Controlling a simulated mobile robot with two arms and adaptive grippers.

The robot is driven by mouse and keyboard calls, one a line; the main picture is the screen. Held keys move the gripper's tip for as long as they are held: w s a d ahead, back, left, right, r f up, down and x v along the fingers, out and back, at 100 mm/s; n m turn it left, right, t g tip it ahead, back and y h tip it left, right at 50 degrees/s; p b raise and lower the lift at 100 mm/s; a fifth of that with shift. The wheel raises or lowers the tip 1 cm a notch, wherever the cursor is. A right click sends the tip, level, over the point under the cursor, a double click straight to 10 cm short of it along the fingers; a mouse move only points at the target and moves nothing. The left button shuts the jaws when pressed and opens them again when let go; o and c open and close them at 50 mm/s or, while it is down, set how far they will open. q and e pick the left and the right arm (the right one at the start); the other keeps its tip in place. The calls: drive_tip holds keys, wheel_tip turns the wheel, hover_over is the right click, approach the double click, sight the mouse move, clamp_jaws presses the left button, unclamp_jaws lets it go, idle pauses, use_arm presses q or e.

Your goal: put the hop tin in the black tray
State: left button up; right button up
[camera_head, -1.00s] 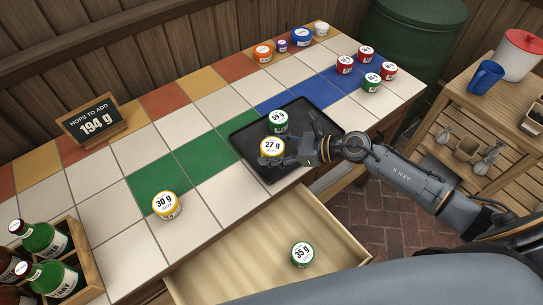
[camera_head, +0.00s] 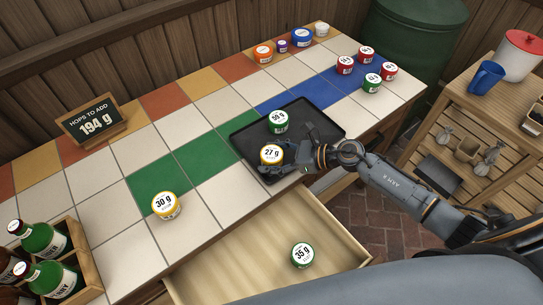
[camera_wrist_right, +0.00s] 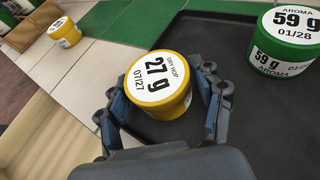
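The yellow 27 g tin (camera_head: 271,155) is over the front left part of the black tray (camera_head: 309,105), its label facing up. In the right wrist view, the tin (camera_wrist_right: 158,82) sits between the fingers of my right gripper (camera_wrist_right: 165,108), which looks shut on it. In the head view my right gripper (camera_head: 287,157) reaches in from the right. The tin is low over the tray floor; whether it touches is hard to tell. A green 59 g tin (camera_head: 279,122) stands in the tray behind it. My left gripper is not in view.
A yellow 30 g tin (camera_head: 166,206) stands on the tiles, left of the tray. A green 35 g tin (camera_head: 302,255) lies in the open drawer (camera_head: 240,262). A sign (camera_head: 95,121) reads 194 g. Bottles in a crate (camera_head: 88,262) stand front left; more tins stand at the back.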

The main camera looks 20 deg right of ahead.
drive_tip(key=shift+r+p, duration=0.3)
drive_tip(key=v, duration=0.3)
drive_tip(key=b+v, duration=0.1)
drive_tip(key=v, duration=0.3)
drive_tip(key=b+v, duration=0.1)
drive_tip(key=v, duration=0.2)
drive_tip(key=shift+s+d+f, duration=0.2)
drive_tip(key=shift+s+d, duration=0.05)
drive_tip(key=shift+d, duration=0.05)
drive_tip(key=shift+s+d+r, duration=0.3)
drive_tip(key=shift+d+r, duration=0.1)
drive_tip(key=shift+d, duration=0.1)
